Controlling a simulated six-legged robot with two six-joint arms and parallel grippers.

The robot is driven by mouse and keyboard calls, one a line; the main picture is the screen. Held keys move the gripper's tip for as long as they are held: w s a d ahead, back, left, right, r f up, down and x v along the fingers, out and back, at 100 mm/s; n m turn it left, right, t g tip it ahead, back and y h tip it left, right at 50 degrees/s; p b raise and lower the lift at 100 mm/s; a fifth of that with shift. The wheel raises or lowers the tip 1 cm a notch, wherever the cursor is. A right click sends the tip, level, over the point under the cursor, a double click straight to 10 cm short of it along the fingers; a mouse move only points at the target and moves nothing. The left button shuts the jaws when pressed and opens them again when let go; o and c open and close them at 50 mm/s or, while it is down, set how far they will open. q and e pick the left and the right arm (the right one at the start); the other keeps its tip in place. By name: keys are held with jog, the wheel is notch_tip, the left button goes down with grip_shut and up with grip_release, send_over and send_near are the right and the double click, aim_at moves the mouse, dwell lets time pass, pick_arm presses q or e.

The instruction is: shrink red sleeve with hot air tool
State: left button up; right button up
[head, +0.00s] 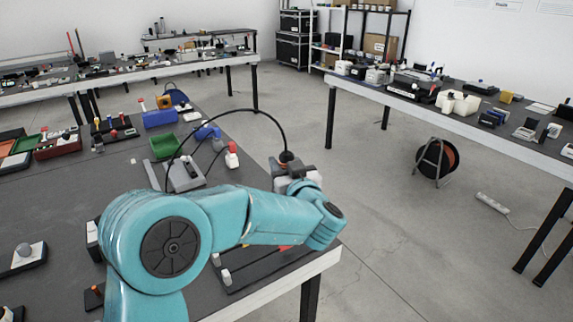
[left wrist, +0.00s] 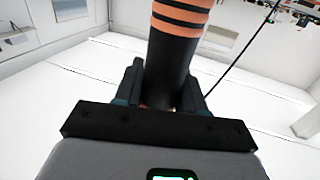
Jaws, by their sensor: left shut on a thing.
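My left gripper (head: 297,178) is raised at the right end of the table, beyond my teal arm. In the left wrist view its fingers (left wrist: 165,95) are shut around the hot air tool (left wrist: 176,62), a dark cylinder with orange bands. In the head view only the tool's black cable end (head: 287,157) shows above the gripper; its nozzle is hidden. A small red-orange piece (head: 285,248) shows below my forearm at a dark fixture (head: 258,270). It may be the red sleeve, but my arm hides most of it. My right gripper is not in view.
A black cable (head: 246,110) arcs from the grey station (head: 186,175) to the tool. A green bin (head: 165,146), a blue bin (head: 160,118) and a red-and-white bottle (head: 232,156) stand behind. Open floor (head: 400,230) lies right of the table edge.

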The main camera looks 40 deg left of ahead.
pick_arm(q)
jog(key=shift+w, duration=0.1)
jog(key=shift+d+f, duration=0.15)
jog(key=shift+f, duration=0.1)
notch_tip(320, 180, down, 8)
jog(key=b, duration=0.5)
jog(key=shift+r, duration=0.3)
dwell(2.1)
notch_tip(320, 180, up, 8)
jog(key=p, duration=0.6)
jog(key=shift+f, duration=0.3)
